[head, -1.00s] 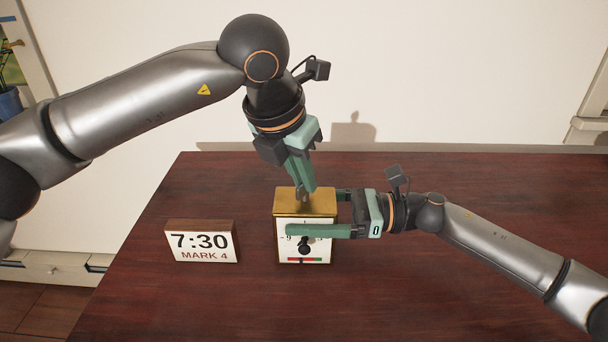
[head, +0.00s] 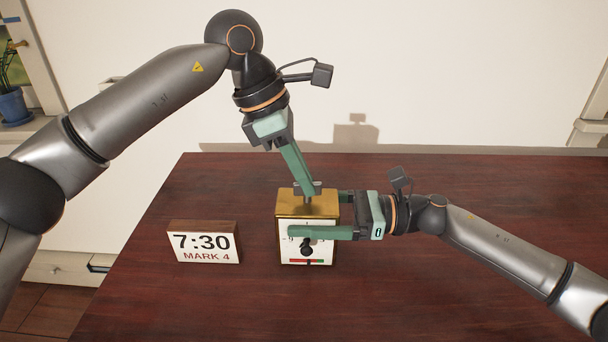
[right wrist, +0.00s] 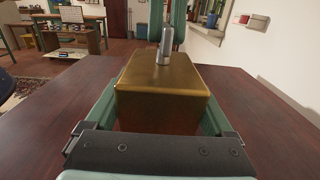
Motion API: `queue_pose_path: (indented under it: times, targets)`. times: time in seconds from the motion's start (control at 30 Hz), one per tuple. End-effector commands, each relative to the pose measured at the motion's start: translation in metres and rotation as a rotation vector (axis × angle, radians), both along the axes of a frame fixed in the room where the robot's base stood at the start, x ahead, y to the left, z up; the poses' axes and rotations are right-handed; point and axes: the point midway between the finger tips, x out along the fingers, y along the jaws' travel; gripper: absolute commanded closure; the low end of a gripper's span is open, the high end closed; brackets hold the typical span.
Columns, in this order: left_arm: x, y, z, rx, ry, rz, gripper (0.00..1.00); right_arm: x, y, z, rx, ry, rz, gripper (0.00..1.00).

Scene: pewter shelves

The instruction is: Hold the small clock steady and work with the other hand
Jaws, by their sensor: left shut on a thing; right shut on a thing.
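The small clock (head: 290,258) stands on the table, a gold box with a white face, a black knob or hand in the middle and a red-green strip below. Its gold top (right wrist: 165,85) fills the middle of the right wrist view. A silver pin (right wrist: 164,46) rises from that top. My right gripper (head: 316,213) is shut around the clock from the right, one finger across the face, hiding part of the dial. My left gripper (head: 308,189) comes down tilted from above and is shut on the pin.
A wooden-edged sign (head: 205,243) reading "7:30 MARK 4" stands on the table left of the clock, apart from it. The dark red table (head: 420,290) is otherwise clear. A pale wall stands behind it.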

Motion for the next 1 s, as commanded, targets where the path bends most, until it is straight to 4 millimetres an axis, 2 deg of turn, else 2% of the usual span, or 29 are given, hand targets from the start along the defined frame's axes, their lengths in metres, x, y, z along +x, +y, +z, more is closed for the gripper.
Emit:
queue_pose_path:
  times: [0.4, 0.97, 1.0]
  targets:
    - [0.0016, 0.0012, 0.0, 0.003, -0.001, -0.205, 1.0, 0.0013, -0.0014, -0.0009, -0.002, 0.001, -0.005, 1.0]
    - [0.0017, 0.0015, 0.0, 0.003, 0.0, -0.238, 1.0, 0.0014, -0.0016, -0.0009, -0.002, 0.001, -0.005, 1.0]
    - [0.0017, 0.0015, 0.0, 0.003, 0.0, -0.238, 0.89, 0.0014, -0.0016, -0.0009, -0.002, 0.001, -0.005, 1.0]
